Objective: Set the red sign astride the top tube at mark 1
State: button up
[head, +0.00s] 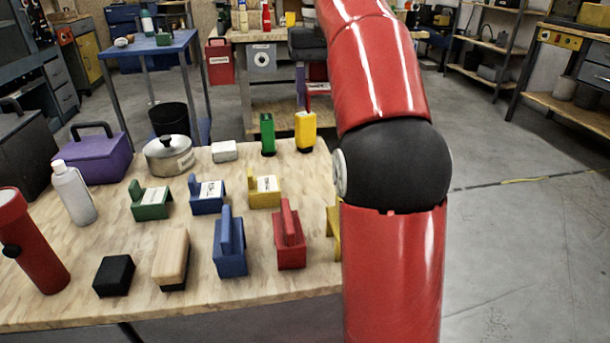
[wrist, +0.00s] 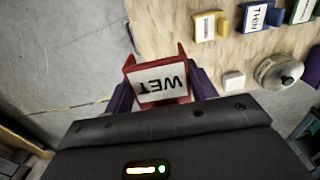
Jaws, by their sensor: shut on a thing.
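The red sign (wrist: 162,82) has a white label reading WET, upside down in the wrist view. My gripper (wrist: 163,90) is shut on it, with a purple finger on each side. In the head view, the dark gripper body (head: 308,43) shows beside my arm. Part of the red sign (head: 319,88) shows below it, next to a purple finger. The sign is held up, apart from the near table. I cannot make out the top tube or mark 1 in either view.
The wooden table (head: 70,308) carries green (head: 151,203), blue (head: 207,195) and yellow (head: 264,190) labelled pieces, a red block (head: 289,238), a blue block (head: 229,245), a pot (head: 170,157) and a purple toolbox (head: 92,160). The floor (head: 520,235) at right is largely clear.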

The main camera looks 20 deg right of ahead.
aim_at(318, 193)
jog(key=shift+w+f, duration=0.15)
jog(key=shift+w, duration=0.15)
notch_tip(318, 193, down, 20)
jog(key=b, duration=0.4)
jog(key=shift+r, duration=0.2)
jog(key=shift+b, duration=0.3)
jog(key=shift+f, duration=0.15)
jog(key=o, duration=1)
jog(key=shift+o, duration=0.2)
notch_tip(318, 193, up, 12)
jog(key=p, duration=0.3)
